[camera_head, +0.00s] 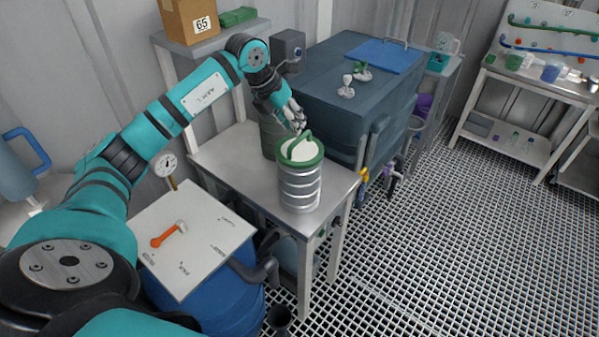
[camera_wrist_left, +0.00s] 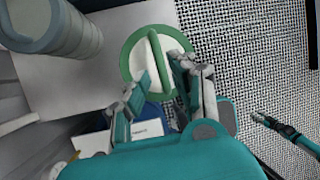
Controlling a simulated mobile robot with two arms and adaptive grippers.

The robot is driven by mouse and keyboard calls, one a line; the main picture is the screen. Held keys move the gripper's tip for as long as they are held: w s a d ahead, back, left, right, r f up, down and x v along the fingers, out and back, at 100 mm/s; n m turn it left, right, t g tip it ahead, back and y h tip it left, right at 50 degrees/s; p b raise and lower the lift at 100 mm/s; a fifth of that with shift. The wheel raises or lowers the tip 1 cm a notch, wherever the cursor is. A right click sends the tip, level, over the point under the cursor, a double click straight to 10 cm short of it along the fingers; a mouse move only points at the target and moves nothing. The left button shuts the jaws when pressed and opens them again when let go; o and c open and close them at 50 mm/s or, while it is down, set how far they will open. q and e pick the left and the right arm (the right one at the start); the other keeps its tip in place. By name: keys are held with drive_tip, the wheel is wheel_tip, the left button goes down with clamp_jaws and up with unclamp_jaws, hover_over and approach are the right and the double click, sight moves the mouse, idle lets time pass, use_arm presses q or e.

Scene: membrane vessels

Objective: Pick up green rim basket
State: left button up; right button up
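The green rim basket (camera_head: 300,188) is a ribbed metal cylinder with a green rim and an arched green handle. It stands upright on the small grey table, near its front right corner. My left gripper (camera_head: 298,118) is just above and behind it in the head view. In the left wrist view the green handle (camera_wrist_left: 158,62) lies ahead between the two fingers of my open left gripper (camera_wrist_left: 160,85). Whether a finger touches the rim I cannot tell. A slim dark and teal part at the right edge of the wrist view looks like my right arm; its fingers are unclear.
A grey-green vessel (camera_head: 269,132) stands close behind the basket; it also shows in the left wrist view (camera_wrist_left: 62,30). A large dark tank (camera_head: 340,100) is at the right. A white board (camera_head: 205,250) with an orange-handled tool lies in front. Grating floor at right is open.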

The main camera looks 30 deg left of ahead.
sight(299, 138)
use_arm(q)
drive_tip(key=shift+w+d+f, duration=0.2)
drive_tip(key=shift+w+f, duration=0.05)
drive_tip(key=shift+f, duration=0.4)
drive_tip(key=p+x, duration=0.1)
drive_tip(key=x, duration=0.1)
drive_tip(key=p+x, duration=0.1)
drive_tip(key=x, duration=0.1)
drive_tip(key=shift+s+f+p, duration=0.15)
drive_tip(key=shift+s+p, duration=0.2)
drive_tip(key=shift+w+f, duration=0.3)
drive_tip(key=shift+f, duration=0.3)
drive_tip(key=shift+s, duration=0.1)
clamp_jaws()
drive_tip(key=shift+r, duration=0.15)
